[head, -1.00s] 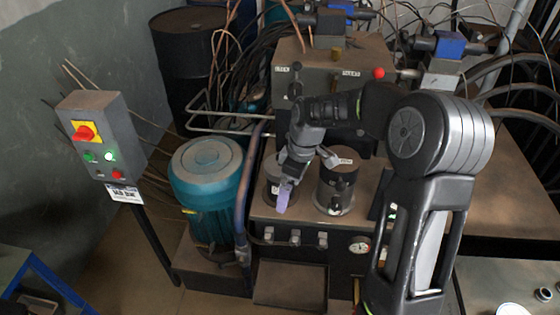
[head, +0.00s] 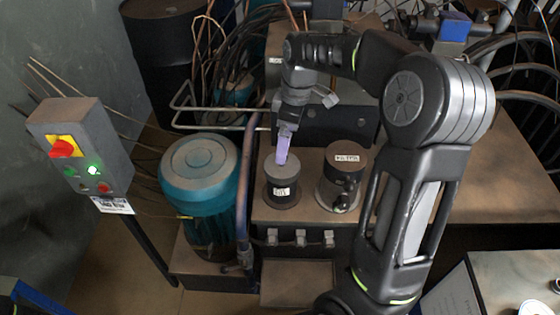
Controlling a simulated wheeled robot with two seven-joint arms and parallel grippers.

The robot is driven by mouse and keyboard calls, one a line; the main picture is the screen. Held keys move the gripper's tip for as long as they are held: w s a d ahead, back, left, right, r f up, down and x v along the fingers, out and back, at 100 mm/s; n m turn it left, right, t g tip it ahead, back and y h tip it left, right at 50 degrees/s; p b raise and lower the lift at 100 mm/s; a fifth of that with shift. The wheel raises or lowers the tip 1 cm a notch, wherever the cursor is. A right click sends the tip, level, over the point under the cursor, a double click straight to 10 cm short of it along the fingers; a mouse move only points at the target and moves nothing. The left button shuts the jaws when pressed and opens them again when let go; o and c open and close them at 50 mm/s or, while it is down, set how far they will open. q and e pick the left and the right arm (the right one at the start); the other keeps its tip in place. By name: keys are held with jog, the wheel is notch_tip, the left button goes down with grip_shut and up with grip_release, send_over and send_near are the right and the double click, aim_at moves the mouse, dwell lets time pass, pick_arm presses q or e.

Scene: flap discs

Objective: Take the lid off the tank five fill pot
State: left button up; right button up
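Two dark cylindrical pots stand on the machine's bench in the head view. The left pot (head: 283,192) has a flat round lid (head: 275,172) on it and a small white label on its side. The right pot (head: 336,188) has a label on its top and a dark fitting on its front. The labels are too small to read surely, so I cannot tell which is tank five. My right gripper (head: 282,158) points down at the left pot's lid, its purple fingertip at or just above the lid. Its finger gap is not clear. My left gripper is not in view.
A teal motor (head: 203,185) stands left of the pots, with a pipe (head: 245,180) rising between. A grey control box (head: 82,150) is at the far left. Cables and a block stand behind. The brown bench top (head: 480,180) at right is mostly clear.

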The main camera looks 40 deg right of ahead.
aim_at(286, 174)
jog(key=shift+w+a+f, duration=0.1)
jog(key=shift+w+f, duration=0.05)
jog(key=shift+f, duration=0.4)
jog(key=shift+w+f, duration=0.1)
jog(key=shift+f, duration=0.75)
jog(key=shift+a+f+p, duration=0.1)
jog(key=shift+f+p, duration=0.2)
jog(key=shift+p, duration=0.1)
jog(key=f, duration=0.2)
jog(key=f+p, duration=0.1)
jog(key=f, duration=0.1)
jog(key=shift+w+a+f, duration=0.2)
jog(key=shift+f, duration=0.1)
jog(key=shift+c, duration=0.3)
jog(key=c, duration=1.1)
